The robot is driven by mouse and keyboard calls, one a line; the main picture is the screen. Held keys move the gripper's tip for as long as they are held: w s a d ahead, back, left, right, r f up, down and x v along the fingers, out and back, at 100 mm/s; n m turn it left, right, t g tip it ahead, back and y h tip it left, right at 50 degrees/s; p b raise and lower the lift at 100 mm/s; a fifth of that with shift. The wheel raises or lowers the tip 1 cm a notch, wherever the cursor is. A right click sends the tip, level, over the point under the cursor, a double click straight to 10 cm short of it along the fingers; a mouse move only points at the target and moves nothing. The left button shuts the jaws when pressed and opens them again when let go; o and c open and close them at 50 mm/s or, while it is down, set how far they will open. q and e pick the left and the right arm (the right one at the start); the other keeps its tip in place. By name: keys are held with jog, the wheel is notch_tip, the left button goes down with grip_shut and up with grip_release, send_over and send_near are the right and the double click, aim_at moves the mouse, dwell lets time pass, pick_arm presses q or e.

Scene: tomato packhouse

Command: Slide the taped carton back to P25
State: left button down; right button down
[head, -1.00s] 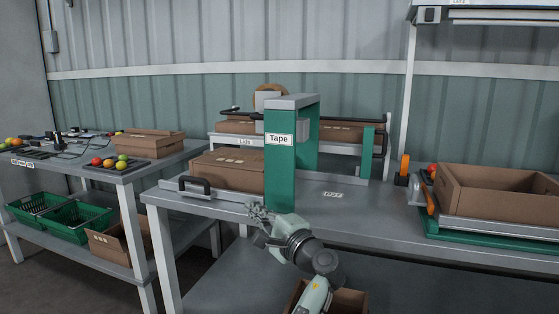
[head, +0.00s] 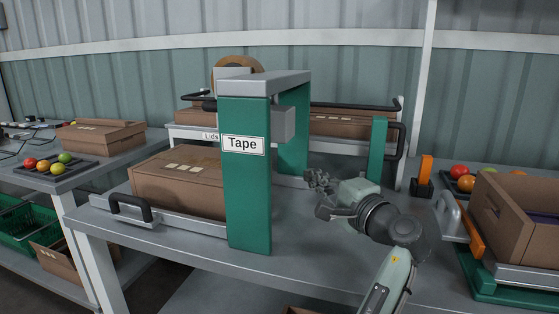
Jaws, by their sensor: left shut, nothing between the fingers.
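A closed brown carton (head: 175,188) with small pale labels on top sits on the table at the left of the green tape arch (head: 245,190) marked "Tape". The arch's front post hides the carton's right end, and I cannot make out tape on it. My left gripper (head: 316,181) is shut and empty, just above the table at the right of the arch, pointing left toward its opening. It is apart from the carton. No P25 marking is readable; my gripper and arm cover part of the table there. My right gripper is not in view.
A black handle (head: 131,208) on a metal rail stands at the carton's left front. A lids rack (head: 350,122) is behind the arch. An open carton (head: 518,215) on a green stand and an orange-topped post (head: 426,175) are at the right. The table front is clear.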

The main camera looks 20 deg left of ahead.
pick_arm(q)
jog(key=x, duration=0.8)
jog(key=shift+w+a+p, duration=0.3)
jog(key=a, duration=0.2)
jog(key=shift+s+a, duration=0.1)
jog(key=shift+a, duration=0.15)
jog(key=shift+a+f+p, duration=0.1)
jog(key=shift+a+p, duration=0.2)
jog(key=shift+a, duration=0.35)
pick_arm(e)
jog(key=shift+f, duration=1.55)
